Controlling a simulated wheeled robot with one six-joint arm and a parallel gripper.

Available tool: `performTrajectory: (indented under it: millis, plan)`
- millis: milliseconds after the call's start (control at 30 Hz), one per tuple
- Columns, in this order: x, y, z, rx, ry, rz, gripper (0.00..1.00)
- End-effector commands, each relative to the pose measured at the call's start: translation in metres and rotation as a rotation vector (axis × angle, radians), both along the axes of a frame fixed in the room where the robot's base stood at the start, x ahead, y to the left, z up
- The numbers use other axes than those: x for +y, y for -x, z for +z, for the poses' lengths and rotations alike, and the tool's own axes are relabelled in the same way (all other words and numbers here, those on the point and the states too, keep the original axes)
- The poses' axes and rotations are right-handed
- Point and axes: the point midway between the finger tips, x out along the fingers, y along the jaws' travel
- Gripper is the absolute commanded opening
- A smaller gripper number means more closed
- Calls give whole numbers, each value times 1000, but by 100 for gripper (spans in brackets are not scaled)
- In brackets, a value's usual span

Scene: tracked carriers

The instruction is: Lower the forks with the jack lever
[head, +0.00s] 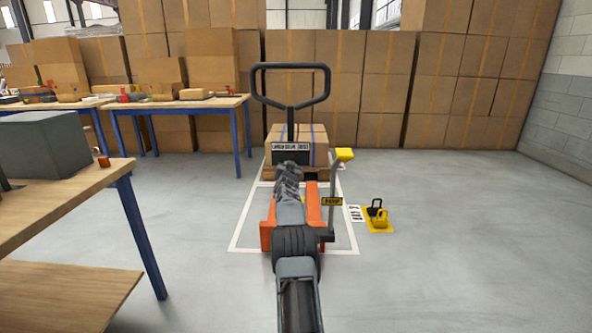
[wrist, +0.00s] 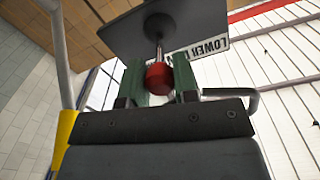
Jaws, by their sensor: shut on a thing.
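The jack lever (wrist: 158,77) ends in a red knob on a thin metal stem below a dark plate (wrist: 180,28) in the wrist view. My gripper (wrist: 158,72) is shut on the knob, one green finger on each side. A label reading "LOWER" (wrist: 208,47) is partly visible behind it. In the head view the pallet jack (head: 268,235) is orange, with a black loop handle (head: 290,66) standing upright. My arm hides the lever and much of the jack there. A strapped carton (head: 319,140) sits on a wooden pallet (head: 322,172) behind the jack.
A workbench (head: 60,188) stands at left and stacked boxes (head: 340,85) behind.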

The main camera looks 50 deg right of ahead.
Motion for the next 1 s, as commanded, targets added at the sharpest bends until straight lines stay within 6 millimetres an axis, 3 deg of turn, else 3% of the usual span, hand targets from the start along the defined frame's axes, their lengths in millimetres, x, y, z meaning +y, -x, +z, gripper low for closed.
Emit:
performTrajectory:
  millis: [467, 500, 767, 1000]
  plan:
    - [6, -9, 0, -4, 0, 19, 0]
    - [6, -9, 0, -4, 0, 19, 30]
    - [10, -13, 0, -3, 1, 26, 53]
    - [10, -13, 0, -3, 0, 26, 53]
